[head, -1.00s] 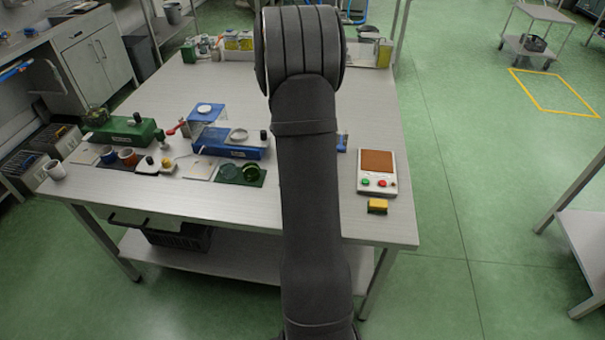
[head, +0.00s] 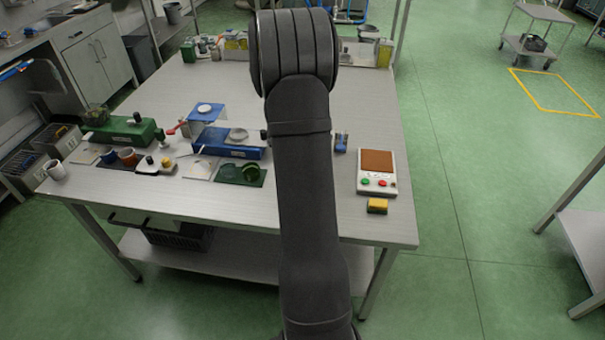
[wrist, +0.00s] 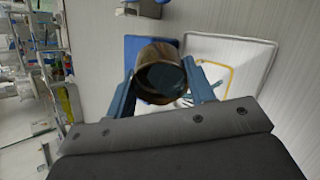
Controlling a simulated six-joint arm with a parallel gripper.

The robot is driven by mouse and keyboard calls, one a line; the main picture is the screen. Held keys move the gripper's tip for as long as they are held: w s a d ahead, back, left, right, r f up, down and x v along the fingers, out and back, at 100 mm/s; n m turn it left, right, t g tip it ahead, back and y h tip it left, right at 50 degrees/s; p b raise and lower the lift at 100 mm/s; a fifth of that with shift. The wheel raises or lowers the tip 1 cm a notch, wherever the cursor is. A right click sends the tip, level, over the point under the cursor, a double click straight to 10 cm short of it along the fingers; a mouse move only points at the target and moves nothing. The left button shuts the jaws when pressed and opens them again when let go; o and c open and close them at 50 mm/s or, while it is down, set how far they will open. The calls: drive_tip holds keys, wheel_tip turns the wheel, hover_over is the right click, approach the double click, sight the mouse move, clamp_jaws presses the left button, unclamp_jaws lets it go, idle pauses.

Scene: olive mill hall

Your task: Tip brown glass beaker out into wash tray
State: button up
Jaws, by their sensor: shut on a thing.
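My gripper (wrist: 160,78) is shut on the brown glass beaker (wrist: 152,52) in the wrist view, with one blue-grey finger on each side. The beaker's open mouth faces the wrist camera and its inside looks dark; I cannot tell what it holds. Beyond it lie a blue-edged tray (wrist: 133,47) and a white shallow tray (wrist: 262,52) with a yellow-edged shape inside. I cannot tell for certain which is the wash tray, or how high the beaker is above them. In the head view my arm hides the gripper, the beaker and these trays.
The steel table (head: 310,215) carries a blue device (head: 228,142), a green device (head: 122,131), a green mat (head: 226,172) and several cups at left. A white control box (head: 377,168) and a yellow block (head: 377,205) stand at right.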

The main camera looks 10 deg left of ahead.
drive_tip(key=shift+f+t, duration=0.25)
drive_tip(key=shift+t, duration=0.05)
drive_tip(key=shift+s+a+r+t+h+p, duration=0.1)
drive_tip(key=shift+s+r+t+h+p, duration=0.1)
drive_tip(key=shift+t+h, duration=0.4)
drive_tip(key=shift+s+a+r+t+h+p, duration=0.15)
drive_tip(key=shift+t+h, duration=0.15)
drive_tip(key=shift+t, duration=0.6)
idle(1.5)
drive_tip(key=shift+s+a+t+h, duration=0.35)
drive_tip(key=shift+s+t, duration=0.25)
drive_tip(key=shift+t, duration=0.2)
idle(0.5)
drive_tip(key=shift+s+f+t+h+p, duration=0.25)
drive_tip(key=shift+f+t+h+p, duration=0.25)
drive_tip(key=shift+f+t, duration=0.3)
idle(0.9)
drive_tip(key=shift+r, duration=0.15)
